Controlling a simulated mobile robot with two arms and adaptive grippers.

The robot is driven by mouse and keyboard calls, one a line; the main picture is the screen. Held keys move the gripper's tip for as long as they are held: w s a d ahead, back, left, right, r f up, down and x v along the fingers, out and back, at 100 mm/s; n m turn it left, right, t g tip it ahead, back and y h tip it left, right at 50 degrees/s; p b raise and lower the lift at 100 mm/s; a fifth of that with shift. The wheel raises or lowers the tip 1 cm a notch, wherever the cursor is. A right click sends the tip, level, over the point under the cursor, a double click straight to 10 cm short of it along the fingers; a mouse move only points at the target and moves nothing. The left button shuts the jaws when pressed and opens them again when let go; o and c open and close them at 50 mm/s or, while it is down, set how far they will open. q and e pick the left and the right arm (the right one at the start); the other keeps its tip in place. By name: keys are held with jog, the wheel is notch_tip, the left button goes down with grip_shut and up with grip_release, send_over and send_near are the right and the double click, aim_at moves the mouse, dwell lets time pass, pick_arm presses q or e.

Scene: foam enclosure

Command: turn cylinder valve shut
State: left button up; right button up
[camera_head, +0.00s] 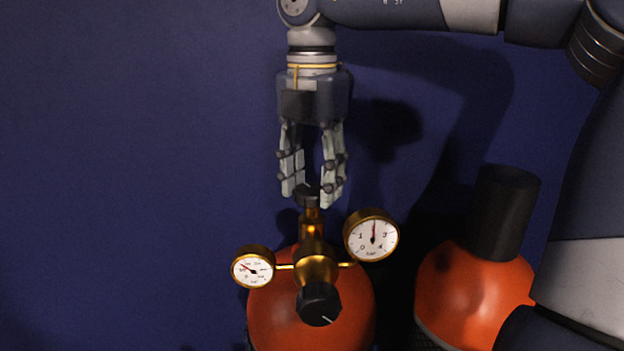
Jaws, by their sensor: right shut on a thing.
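An orange gas cylinder (268,312) stands at the lower middle of the head view, with a brass valve and regulator (312,238) on top. A small black knob (306,196) tops the brass stem; this looks like the cylinder valve. My right gripper (312,192) points straight down from above, its fingers closed around this knob on both sides. A larger black knob (318,304) with a white mark faces forward, lower on the regulator. My left gripper is not in view.
Two round dials flank the regulator: a left gauge (253,269) and a larger right gauge (372,236), close below my fingers. A second orange cylinder (470,295) with a black cap (503,210) stands at right. A dark blue wall (130,150) lies behind; the left side is clear.

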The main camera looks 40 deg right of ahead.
aim_at(312, 188)
jog(key=m, duration=0.5)
jog(key=shift+m, duration=0.3)
dwell(0.4)
jog(key=o, duration=1.1)
jog(key=shift+c, duration=0.2)
notch_tip(312, 188, up, 12)
